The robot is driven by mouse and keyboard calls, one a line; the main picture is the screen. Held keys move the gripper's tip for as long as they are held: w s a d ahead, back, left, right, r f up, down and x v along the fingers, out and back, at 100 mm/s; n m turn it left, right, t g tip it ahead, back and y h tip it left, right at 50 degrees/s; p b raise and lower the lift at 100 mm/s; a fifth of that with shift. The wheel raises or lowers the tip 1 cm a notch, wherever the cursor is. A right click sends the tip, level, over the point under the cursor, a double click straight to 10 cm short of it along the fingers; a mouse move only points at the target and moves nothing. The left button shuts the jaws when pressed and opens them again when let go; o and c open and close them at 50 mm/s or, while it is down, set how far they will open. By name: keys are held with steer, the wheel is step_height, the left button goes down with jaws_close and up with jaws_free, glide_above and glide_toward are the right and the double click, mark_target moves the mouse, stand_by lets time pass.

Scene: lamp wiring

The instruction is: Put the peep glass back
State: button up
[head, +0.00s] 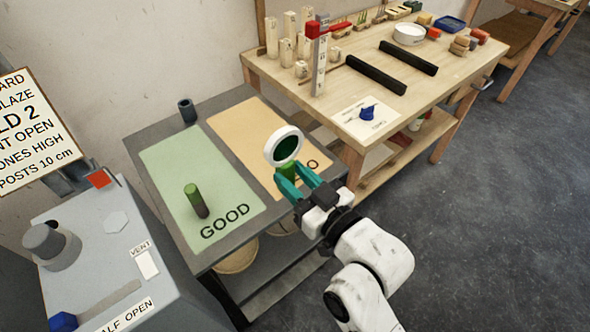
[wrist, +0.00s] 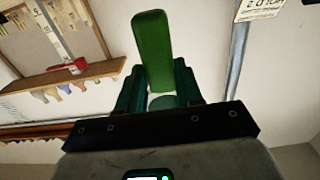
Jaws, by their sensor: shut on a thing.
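The peep glass (head: 285,146) is a white ring around a dark green lens, with a green handle. In the head view it is raised in front of the tan mat's right part. My gripper (head: 291,180) is shut on its green handle, with teal fingers on either side. In the wrist view the green handle (wrist: 152,50) stands up between the teal fingers of my gripper (wrist: 158,88). The ring and lens are not clearly seen there. My gripper hides part of the tan mat and its lettering.
A dark table bears a green mat (head: 165,165) marked GOOD and a tan mat (head: 240,120). A green-and-dark cylinder (head: 196,201) stands on the green mat; a dark cup (head: 187,110) stands behind. A grey kiln (head: 100,260) is at left. A cluttered wooden workbench (head: 420,85) is behind right.

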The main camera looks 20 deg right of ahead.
steer(key=w+d+f, duration=0.2)
steer(key=w+f, duration=0.1)
steer(key=w, duration=0.1)
steer(key=w+d+f+b, duration=0.1)
steer(key=w+d+f, duration=0.1)
steer(key=w+f, duration=0.1)
steer(key=w+d+f+b, duration=0.1)
steer(key=w+f, duration=0.2)
steer(key=w, duration=0.1)
steer(key=shift+w+d+f, duration=0.15)
steer(key=shift+w+d, duration=0.25)
steer(key=shift+w+f+b, duration=0.2)
steer(key=shift+f+b, duration=0.2)
steer(key=shift+f, duration=1.3)
steer(key=shift+f, duration=0.15)
steer(key=o, duration=1.1)
steer(key=shift+c, duration=0.2)
